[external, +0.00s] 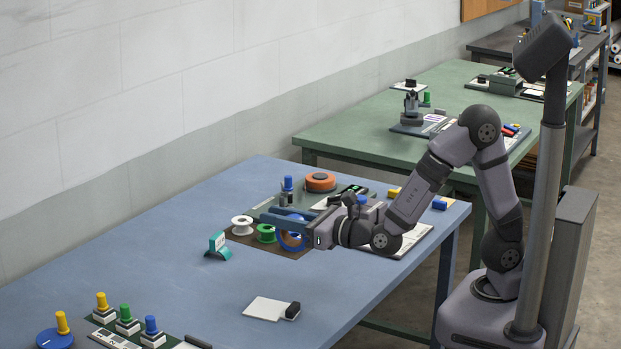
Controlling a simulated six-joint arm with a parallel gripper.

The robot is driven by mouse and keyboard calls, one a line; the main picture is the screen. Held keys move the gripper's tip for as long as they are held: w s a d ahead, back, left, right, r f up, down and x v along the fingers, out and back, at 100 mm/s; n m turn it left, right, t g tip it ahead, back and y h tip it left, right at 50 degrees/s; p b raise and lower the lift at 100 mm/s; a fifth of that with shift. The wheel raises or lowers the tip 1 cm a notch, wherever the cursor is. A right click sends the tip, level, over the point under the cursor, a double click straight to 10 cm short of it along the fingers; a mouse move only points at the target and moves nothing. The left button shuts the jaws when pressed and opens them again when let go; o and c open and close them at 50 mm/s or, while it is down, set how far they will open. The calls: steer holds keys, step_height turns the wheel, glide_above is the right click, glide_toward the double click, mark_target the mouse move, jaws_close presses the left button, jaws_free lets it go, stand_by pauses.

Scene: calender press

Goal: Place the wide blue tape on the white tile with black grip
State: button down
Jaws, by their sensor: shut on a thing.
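My gripper (287,226) is low over the middle of the blue table, its jaws pointing left. It is shut on the blue tape (282,242), a ring that stands roughly upright and is partly hidden by the jaws. The white tile (266,308) lies flat near the table's front edge, with its black grip (292,310) at the right end. The tape is above and apart from the tile. The tile's top is bare.
A white spool (242,225) and a green spool (265,233) stand on a brown mat beside the gripper. An orange roll (320,182) lies behind. A teal holder (218,247) stands to the left. Several coloured knobs (125,313) are at the front left. The table around the tile is clear.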

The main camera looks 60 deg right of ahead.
steer(key=s+a+f+n+y, duration=0.2)
steer(key=s+a, duration=0.1)
steer(key=a, duration=0.3)
step_height(320, 180, up, 3)
steer(key=m+h, duration=0.3)
steer(key=h, duration=0.1)
glide_above(257, 305)
steer(key=shift+f, duration=4.7)
steer(key=shift+f, duration=0.1)
steer(key=shift+f, duration=0.15)
steer(key=c, duration=1.5)
jaws_free()
steer(key=shift+c, duration=0.2)
